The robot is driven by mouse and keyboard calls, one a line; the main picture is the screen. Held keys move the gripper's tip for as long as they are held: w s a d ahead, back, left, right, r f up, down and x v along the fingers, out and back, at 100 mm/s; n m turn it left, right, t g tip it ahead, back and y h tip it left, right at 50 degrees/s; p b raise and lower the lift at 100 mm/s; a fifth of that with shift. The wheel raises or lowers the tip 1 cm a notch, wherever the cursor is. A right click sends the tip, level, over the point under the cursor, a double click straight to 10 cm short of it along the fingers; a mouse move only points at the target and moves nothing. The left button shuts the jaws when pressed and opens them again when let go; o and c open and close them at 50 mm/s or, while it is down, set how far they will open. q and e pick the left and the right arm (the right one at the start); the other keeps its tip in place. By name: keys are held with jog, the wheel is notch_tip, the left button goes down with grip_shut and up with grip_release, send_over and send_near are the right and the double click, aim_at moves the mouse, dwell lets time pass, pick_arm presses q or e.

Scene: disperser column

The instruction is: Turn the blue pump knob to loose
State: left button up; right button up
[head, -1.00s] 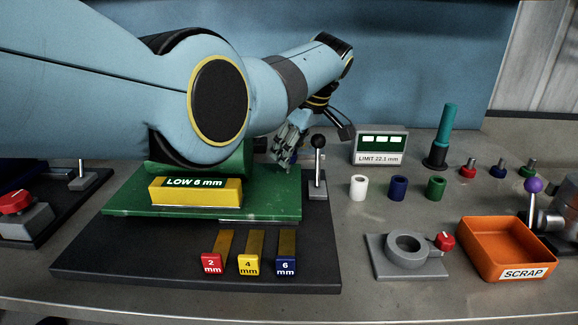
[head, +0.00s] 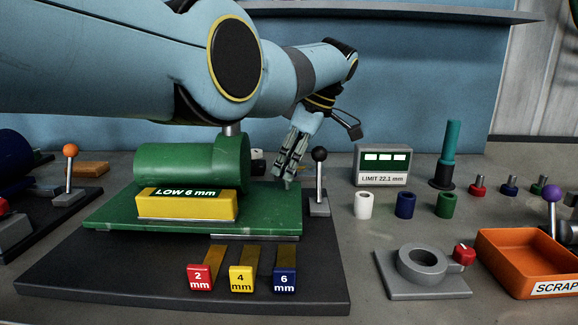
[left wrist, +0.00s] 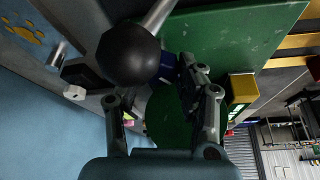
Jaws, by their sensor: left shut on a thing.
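The blue knob (left wrist: 167,66) shows in the left wrist view between my finger ends, partly hidden by the black ball of a lever. In the head view I cannot make it out behind my fingers. My left gripper (head: 286,178) points down at the right end of the green machine (head: 190,160), just left of the black-ball lever (head: 319,155). In the left wrist view my left gripper (left wrist: 150,85) has its fingers around the blue knob and is shut on it. The knob's marking is not readable. My right gripper is not in view.
The black-ball lever stands very close to my left gripper. In front lie red, yellow and blue gauge tabs (head: 241,279). To the right are a limit display (head: 382,166), several coloured sleeves (head: 405,205), a grey ring fixture (head: 422,264) and the orange scrap bin (head: 525,255).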

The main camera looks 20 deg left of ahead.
pick_arm(q)
jog(key=o, duration=1.1)
jog(key=shift+o, duration=0.2)
jog(key=v, duration=0.7)
jog(key=shift+r, duration=0.25)
jog(key=shift+d, duration=0.1)
